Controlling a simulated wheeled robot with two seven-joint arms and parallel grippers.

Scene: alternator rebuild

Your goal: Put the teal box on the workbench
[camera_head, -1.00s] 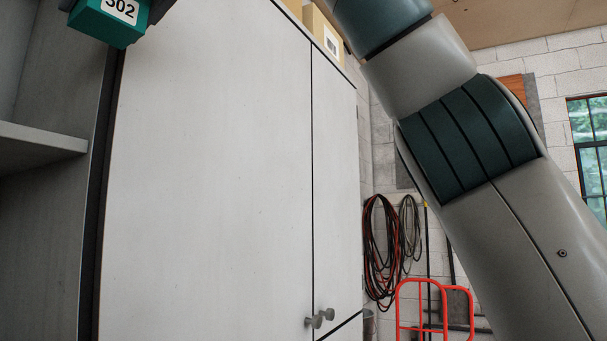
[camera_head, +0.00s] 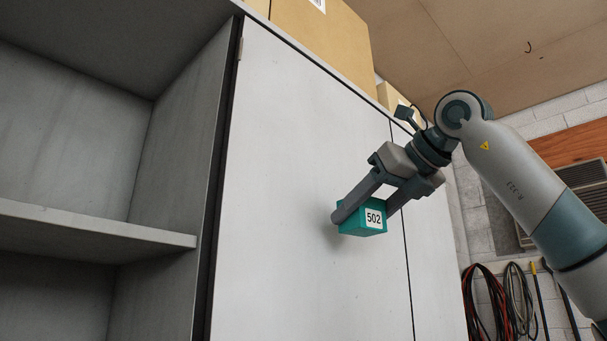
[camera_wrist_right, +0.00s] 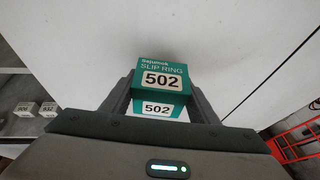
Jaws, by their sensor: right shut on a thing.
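The teal box (camera_head: 363,219) is small, with a white label reading 502. My right gripper (camera_head: 366,213) is shut on it and holds it in the air in front of the grey cabinet door. In the right wrist view the box (camera_wrist_right: 161,83) sits between the two fingers (camera_wrist_right: 160,98), and its label reads "SLIP RING 502". The workbench cannot be made out in these views. My left gripper is not in view.
A tall grey cabinet (camera_head: 290,150) fills the middle, with an open shelf (camera_head: 90,226) at left. Cardboard boxes (camera_head: 325,38) stand on top. Hoses (camera_head: 490,300) hang at right. The wrist view shows small white boxes (camera_wrist_right: 48,109) lower left and a red frame (camera_wrist_right: 297,140) lower right.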

